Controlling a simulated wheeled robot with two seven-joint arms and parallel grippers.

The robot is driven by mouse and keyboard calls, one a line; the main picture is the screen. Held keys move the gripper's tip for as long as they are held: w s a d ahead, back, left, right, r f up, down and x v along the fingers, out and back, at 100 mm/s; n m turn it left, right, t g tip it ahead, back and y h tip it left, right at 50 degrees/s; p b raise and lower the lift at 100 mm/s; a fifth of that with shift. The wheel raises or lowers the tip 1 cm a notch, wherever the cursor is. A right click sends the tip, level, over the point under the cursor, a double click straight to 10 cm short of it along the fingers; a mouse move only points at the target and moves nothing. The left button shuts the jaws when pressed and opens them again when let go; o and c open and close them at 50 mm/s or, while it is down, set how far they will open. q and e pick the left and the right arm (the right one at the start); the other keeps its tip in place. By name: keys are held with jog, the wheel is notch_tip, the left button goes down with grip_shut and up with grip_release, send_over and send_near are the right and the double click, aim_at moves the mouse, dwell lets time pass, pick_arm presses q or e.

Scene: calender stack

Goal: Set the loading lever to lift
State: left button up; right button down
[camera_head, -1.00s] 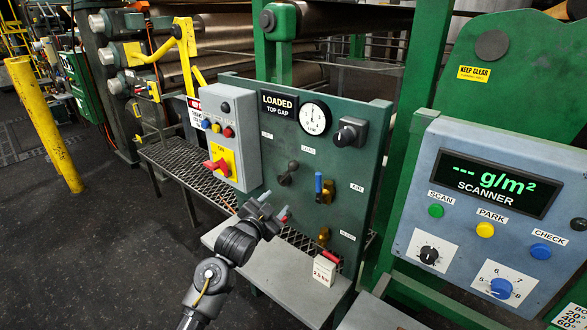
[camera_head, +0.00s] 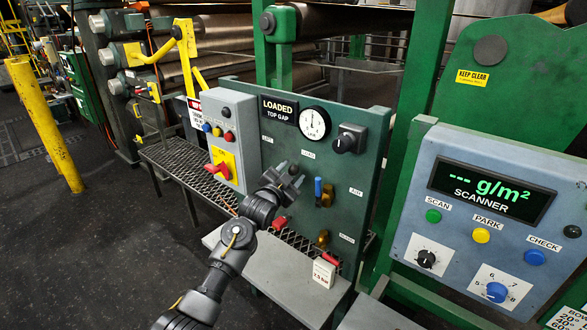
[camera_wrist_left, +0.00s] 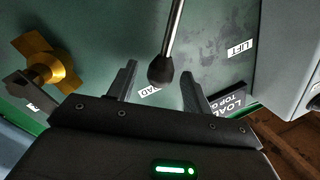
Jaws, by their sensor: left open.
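The loading lever, a metal rod with a black knob (camera_wrist_left: 160,70), shows in the left wrist view. Its knob sits between my left gripper's fingertips (camera_wrist_left: 159,74), with a gap on both sides. A LIFT label (camera_wrist_left: 240,49) is to the right and a partly covered LOAD label (camera_wrist_left: 148,90) is behind the fingers. In the head view my left gripper (camera_head: 288,175) is open in front of the green panel (camera_head: 345,200) and hides the lever. The LIFT label (camera_head: 267,141) and LOAD label (camera_head: 308,155) are above it. My right gripper is out of view.
A blue-handled valve (camera_head: 319,188) is just right of my left gripper. A grey box with a red switch (camera_head: 218,171) is to its left. A gauge (camera_head: 314,122) and black knob (camera_head: 349,139) are above. A grey shelf (camera_head: 280,266) juts out below.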

pick_arm(q)
jog(key=shift+x, duration=1)
jog(key=shift+a, duration=0.1)
grip_shut()
